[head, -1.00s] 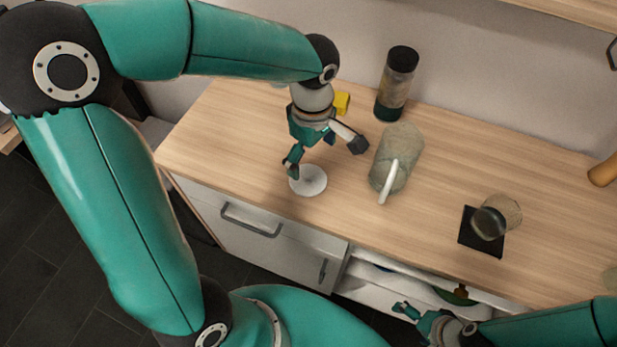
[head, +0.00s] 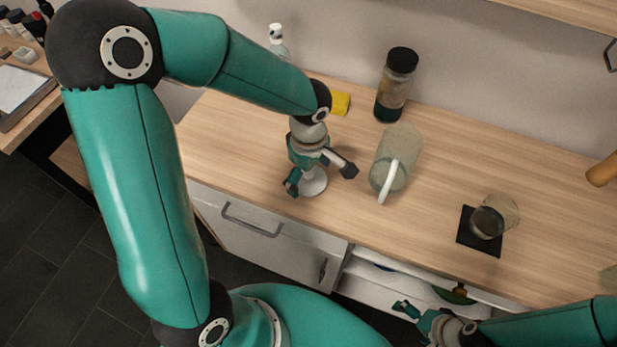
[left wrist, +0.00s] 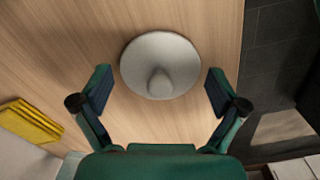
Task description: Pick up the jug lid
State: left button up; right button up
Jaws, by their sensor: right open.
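The jug lid (head: 314,182) is a small white disc with a knob, lying on the wooden counter near its front edge. In the left wrist view the lid (left wrist: 158,58) lies between and just beyond the fingertips, its knob toward me. My left gripper (head: 321,178) is open above the lid, and it also shows in the left wrist view (left wrist: 158,90) with nothing between its fingers. It partly hides the lid in the head view. My right gripper (head: 408,312) is open and empty at the lower right, in front of the open drawer.
A jug (head: 392,165) with a white handle stands right of my left gripper. A dark-capped bottle (head: 396,85) stands behind it. A glass (head: 488,222) is on a black coaster (head: 481,247). A yellow sponge-like block (head: 340,103) and a spray bottle (head: 278,41) are at the back.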

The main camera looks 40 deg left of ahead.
pick_arm(q)
jog(key=c, duration=0.8)
jog(key=shift+s, duration=0.1)
jog(key=shift+c, duration=0.3)
